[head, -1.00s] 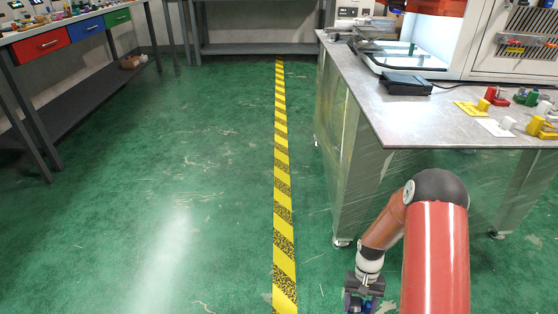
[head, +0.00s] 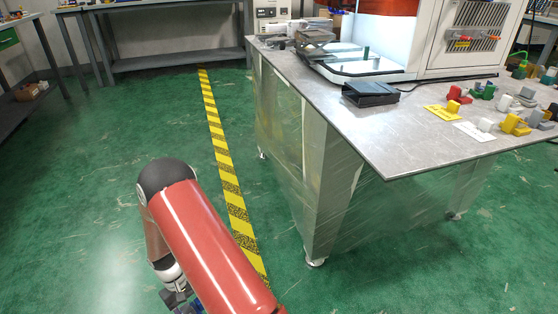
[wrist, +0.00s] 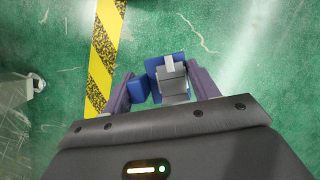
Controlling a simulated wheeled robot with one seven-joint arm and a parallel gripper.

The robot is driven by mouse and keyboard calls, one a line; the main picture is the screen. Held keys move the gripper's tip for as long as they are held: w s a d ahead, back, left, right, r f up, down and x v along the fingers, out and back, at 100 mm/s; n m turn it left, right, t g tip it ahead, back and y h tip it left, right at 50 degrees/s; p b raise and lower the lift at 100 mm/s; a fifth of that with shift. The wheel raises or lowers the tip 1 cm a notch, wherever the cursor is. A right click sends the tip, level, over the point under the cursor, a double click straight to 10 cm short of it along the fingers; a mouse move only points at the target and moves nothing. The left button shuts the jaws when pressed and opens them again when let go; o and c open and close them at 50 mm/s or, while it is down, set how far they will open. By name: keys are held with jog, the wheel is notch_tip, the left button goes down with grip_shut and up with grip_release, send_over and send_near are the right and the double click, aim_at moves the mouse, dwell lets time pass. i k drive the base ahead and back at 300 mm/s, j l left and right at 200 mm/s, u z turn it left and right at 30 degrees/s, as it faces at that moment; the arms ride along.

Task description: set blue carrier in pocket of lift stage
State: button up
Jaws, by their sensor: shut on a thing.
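The blue carrier (wrist: 155,66) is between the fingers of my gripper (wrist: 160,88) in the wrist view, with a grey block (wrist: 173,82) on it. The gripper is shut on the carrier and hangs over the green floor. In the head view my gripper (head: 178,300) shows only partly at the bottom edge, low and left of the workbench. A grey stage-like device (head: 314,40) stands at the back left of the bench top and looks like the lift stage. Its pocket cannot be made out.
The metal workbench (head: 345,125) is on the right. It carries a black box (head: 370,93), a lit machine (head: 440,45), a yellow card (head: 440,113), a white card (head: 473,131) and several coloured parts. A yellow-black floor stripe (head: 222,150) runs beside it. Open floor lies left.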

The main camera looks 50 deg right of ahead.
aim_at(315, 39)
jog(key=i+z, duration=0.1)
jog(key=i, duration=0.55)
jog(key=i+j+z, duration=0.15)
jog(key=i, duration=0.5)
jog(key=i+j+z, duration=0.1)
jog(key=i, duration=0.55)
jog(key=i+j+z, duration=0.1)
jog(key=z, duration=2.05)
